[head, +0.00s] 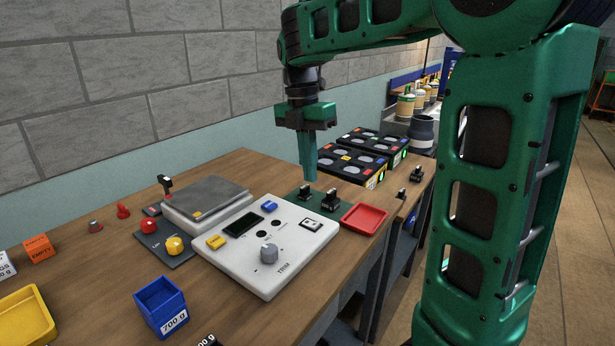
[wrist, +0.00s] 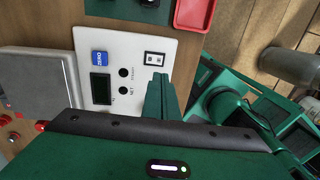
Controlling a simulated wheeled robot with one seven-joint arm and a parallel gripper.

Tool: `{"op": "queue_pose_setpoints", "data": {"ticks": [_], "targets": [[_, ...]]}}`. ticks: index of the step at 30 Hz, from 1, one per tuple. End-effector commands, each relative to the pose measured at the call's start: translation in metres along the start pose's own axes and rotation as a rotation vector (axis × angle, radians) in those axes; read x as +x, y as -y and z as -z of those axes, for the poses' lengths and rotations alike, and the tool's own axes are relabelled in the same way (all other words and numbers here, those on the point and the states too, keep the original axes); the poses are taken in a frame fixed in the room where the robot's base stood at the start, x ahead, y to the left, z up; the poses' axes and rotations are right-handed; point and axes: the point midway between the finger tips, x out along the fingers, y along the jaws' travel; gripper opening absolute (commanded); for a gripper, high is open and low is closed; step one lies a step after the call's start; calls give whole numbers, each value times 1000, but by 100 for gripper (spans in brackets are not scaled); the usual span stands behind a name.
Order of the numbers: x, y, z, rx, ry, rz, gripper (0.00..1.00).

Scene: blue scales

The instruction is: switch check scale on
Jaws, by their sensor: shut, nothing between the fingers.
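The check scale has a grey weighing plate (head: 208,196) and a white control panel (head: 290,250) in front of it. The panel carries a dark display (head: 243,224), a blue button (head: 269,206), a yellow button (head: 216,242), a grey trim knob (head: 268,253) and a black-framed rocker switch (head: 311,225). The rocker (wrist: 155,58) also shows in the wrist view, just beyond the fingertips. My gripper (head: 309,180) is shut and empty, pointing down above the bench behind the rocker, apart from it. The display looks dark. In the wrist view my gripper hides the knob and yellow button.
A red tray (head: 364,219) and black connector-like parts (head: 329,198) on a green mat stand close to the panel's right. Black boxes with round discs (head: 351,170) stand behind. A dark plate with red and yellow knobs (head: 165,240) and a blue bin (head: 161,304) are left.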

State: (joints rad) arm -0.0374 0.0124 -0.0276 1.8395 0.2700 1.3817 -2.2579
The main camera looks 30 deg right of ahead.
Motion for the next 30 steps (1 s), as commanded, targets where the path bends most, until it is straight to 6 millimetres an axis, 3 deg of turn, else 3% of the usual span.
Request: {"op": "queue_pose_setpoints", "data": {"ticks": [15, 21, 30], "targets": [[94, 1, 0, 0, -2, 2, 0], [113, 0, 0, 0, -1, 2, 0], [117, 0, 0, 1, 0, -1, 0]]}}
